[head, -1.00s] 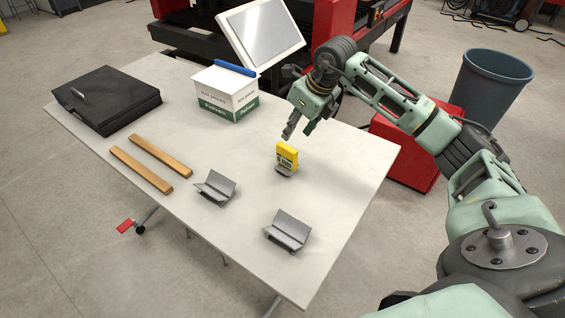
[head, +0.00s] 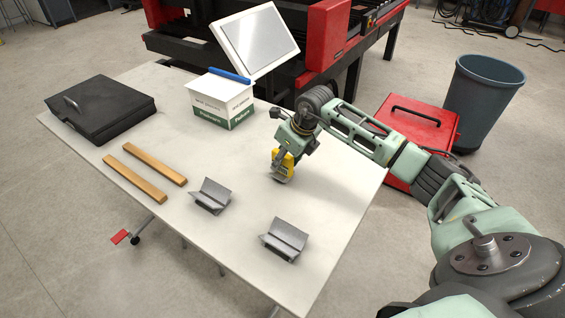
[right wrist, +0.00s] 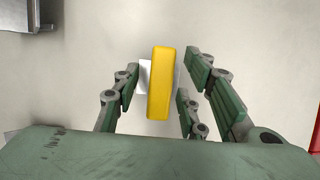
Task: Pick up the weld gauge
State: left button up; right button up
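The weld gauge is a small yellow block (head: 287,157) standing upright on the table, with a grey part at its foot. In the right wrist view the yellow block (right wrist: 159,82) stands between the fingers, a paler piece showing at its left side. My right gripper (head: 283,163) is lowered around it, pointing down, and partly hides it in the head view. In the right wrist view my right gripper (right wrist: 164,85) is open, with gaps between the block and the fingers on both sides. My left gripper is not in view.
On the light table (head: 220,245) are two grey V-shaped blocks (head: 211,196) (head: 285,239), two wooden bars (head: 145,171), a black case (head: 102,108) and a white-green box (head: 221,100) with a blue item on top. A red toolbox (head: 415,130) and grey bin (head: 484,100) stand right.

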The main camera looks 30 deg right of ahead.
jog(key=shift+w+f, duration=0.15)
jog(key=shift+f, duration=0.2)
jog(key=shift+c, duration=0.4)
grip_shut()
jog(key=shift+r, duration=0.1)
